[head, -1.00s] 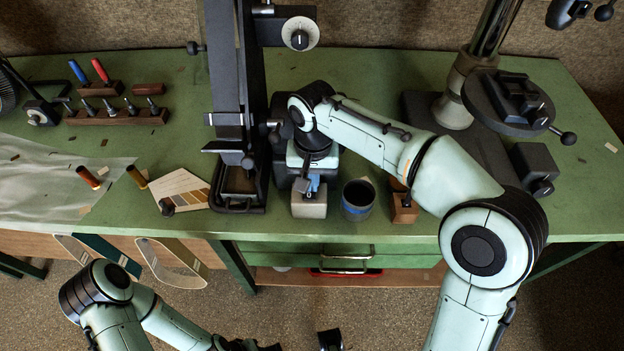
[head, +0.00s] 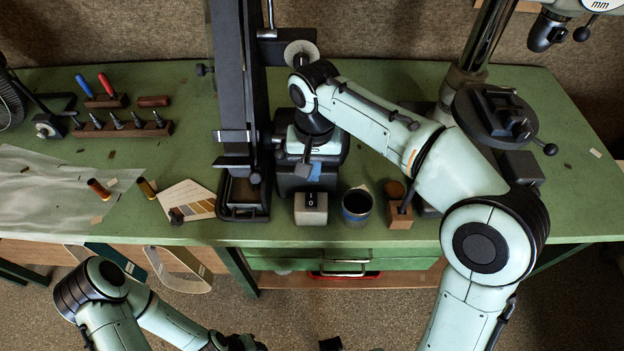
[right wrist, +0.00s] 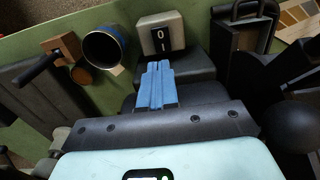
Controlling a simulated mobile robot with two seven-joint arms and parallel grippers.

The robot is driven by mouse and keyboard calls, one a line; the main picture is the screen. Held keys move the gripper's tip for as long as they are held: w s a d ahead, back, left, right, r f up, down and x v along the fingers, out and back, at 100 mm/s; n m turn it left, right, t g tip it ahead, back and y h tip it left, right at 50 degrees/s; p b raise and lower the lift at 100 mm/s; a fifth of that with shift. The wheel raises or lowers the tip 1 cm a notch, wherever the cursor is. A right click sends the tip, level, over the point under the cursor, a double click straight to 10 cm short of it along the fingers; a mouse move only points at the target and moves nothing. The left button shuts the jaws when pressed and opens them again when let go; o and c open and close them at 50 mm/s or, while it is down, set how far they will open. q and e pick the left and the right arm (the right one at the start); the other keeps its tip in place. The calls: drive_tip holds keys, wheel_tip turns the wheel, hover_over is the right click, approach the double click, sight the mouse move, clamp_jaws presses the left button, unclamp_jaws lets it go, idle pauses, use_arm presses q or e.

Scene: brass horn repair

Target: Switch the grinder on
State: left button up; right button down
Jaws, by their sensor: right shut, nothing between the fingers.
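The grinder (head: 226,85) is the tall dark machine with a pale wheel at the bench's back middle. Its grey switch box (head: 311,217) stands at the front, with a black rocker marked I and O. The rocker also shows uncovered in the right wrist view (right wrist: 161,39). Which side is pressed in, I cannot tell. My right gripper (head: 305,168) is just behind the box in the head view. Its blue fingers (right wrist: 157,84) are shut and empty, pointing at the box, seemingly apart from it.
A dark cup with a blue band (head: 356,206) stands right of the box, with a wooden block (head: 399,212) beyond it. A sample card (head: 188,200) lies to the left. A round vise-like table (head: 495,115) stands at the right.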

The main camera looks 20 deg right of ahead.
use_arm(q)
drive_tip(key=shift+w+d+r+p, duration=0.1)
drive_tip(key=shift+w+r+p, duration=0.45)
drive_tip(key=shift+r, duration=0.3)
use_arm(e)
wheel_tip(320, 180, up, 6)
drive_tip(key=shift+d+f, duration=0.1)
drive_tip(key=shift+f, duration=0.05)
